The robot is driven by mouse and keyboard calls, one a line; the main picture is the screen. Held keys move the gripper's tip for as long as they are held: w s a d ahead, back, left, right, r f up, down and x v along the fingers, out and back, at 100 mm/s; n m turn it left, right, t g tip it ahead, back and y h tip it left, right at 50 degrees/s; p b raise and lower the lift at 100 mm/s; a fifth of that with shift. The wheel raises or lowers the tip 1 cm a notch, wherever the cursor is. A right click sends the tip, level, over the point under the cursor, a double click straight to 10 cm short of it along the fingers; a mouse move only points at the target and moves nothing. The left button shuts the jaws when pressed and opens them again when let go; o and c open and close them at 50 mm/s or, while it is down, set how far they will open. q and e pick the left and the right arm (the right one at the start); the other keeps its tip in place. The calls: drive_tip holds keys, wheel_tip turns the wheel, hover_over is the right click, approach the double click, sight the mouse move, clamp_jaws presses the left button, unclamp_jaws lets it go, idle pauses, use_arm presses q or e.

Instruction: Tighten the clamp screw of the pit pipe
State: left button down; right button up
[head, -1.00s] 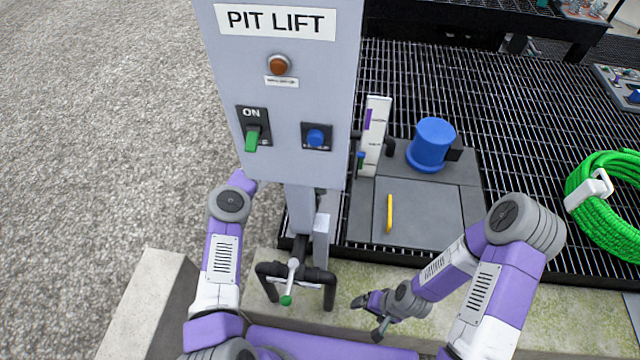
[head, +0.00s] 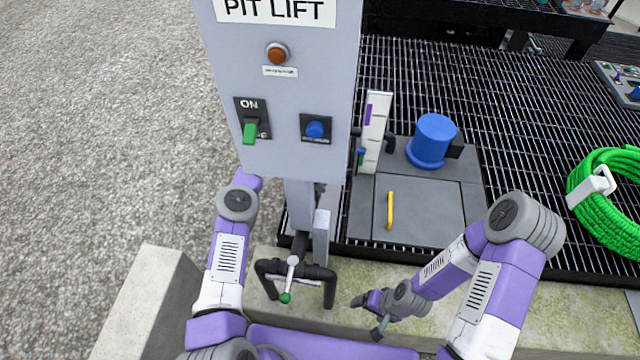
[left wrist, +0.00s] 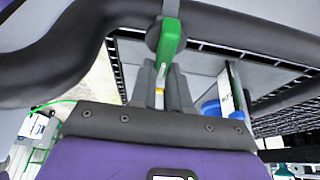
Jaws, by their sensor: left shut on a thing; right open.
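A lever with a pale rod and green tip (head: 286,297) sits on the black pipe (head: 322,272) below the PIT LIFT panel, probably the clamp screw. My left forearm passes behind the panel, so its hand is hidden in the head view. I cannot tell whether this is the same green-tipped lever. My right gripper (head: 368,317) is open and empty, low and right of the pipe.
The PIT LIFT panel (head: 290,100) stands close in front, with a green switch and blue button. Behind are a hatch with a yellow handle (head: 390,210), a blue cylinder (head: 433,138), a white gauge (head: 375,130) and grating. A green hose coil (head: 605,205) lies at right.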

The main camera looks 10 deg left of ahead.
use_arm(q)
drive_tip(key=c, duration=1.1)
unclamp_jaws()
drive_tip(key=shift+r, duration=0.1)
drive_tip(key=p+v, duration=0.2)
drive_tip(key=v, duration=0.5)
drive_tip(key=shift+a+r, duration=0.1)
drive_tip(key=shift+r, duration=0.1)
drive_tip(key=shift+f, duration=0.1)
drive_tip(key=b+x, duration=0.2)
drive_tip(key=x, duration=0.5)
drive_tip(key=shift+f, duration=0.15)
drive_tip(key=shift+n+p, duration=0.35)
drive_tip(key=shift+n, duration=0.15)
drive_tip(key=shift+w, duration=0.1)
